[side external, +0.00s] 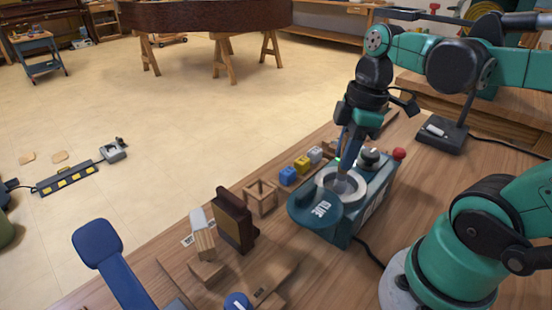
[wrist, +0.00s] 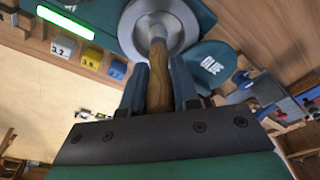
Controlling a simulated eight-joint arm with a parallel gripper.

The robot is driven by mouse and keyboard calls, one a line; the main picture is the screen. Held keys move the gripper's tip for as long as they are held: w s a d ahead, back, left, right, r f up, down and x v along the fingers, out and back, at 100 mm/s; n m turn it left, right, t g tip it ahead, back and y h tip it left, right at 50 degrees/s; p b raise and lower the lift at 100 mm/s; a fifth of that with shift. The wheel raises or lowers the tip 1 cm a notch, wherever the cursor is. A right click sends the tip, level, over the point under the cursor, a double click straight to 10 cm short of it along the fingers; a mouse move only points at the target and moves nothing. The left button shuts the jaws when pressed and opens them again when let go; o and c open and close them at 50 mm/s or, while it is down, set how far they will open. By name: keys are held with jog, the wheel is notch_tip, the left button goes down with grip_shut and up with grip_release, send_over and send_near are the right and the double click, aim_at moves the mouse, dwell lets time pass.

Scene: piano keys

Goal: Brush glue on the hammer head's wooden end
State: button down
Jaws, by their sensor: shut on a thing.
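My gripper (side external: 347,143) is shut on the wooden handle of a brush (wrist: 158,85), pointing down over the glue pot. The brush's metal ferrule and lower end (side external: 342,177) are inside the pot's round metal opening; its bristle tip is hard to make out. The teal glue pot (side external: 338,226) has a lid marked GLUE (side external: 315,209) beside the opening, and the opening's rim also shows in the wrist view (wrist: 192,30). What looks like the hammer head, a pale-topped wooden piece (side external: 202,233), stands tilted on a wooden block, away from my gripper.
A dark brown upright block (side external: 235,219) and an open wooden box (side external: 262,197) stand between the hammer piece and the pot. Blue (side external: 288,176), yellow (side external: 302,164) and white numbered cubes line the pot's far side.

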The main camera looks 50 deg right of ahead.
jog(key=shift+r, duration=3)
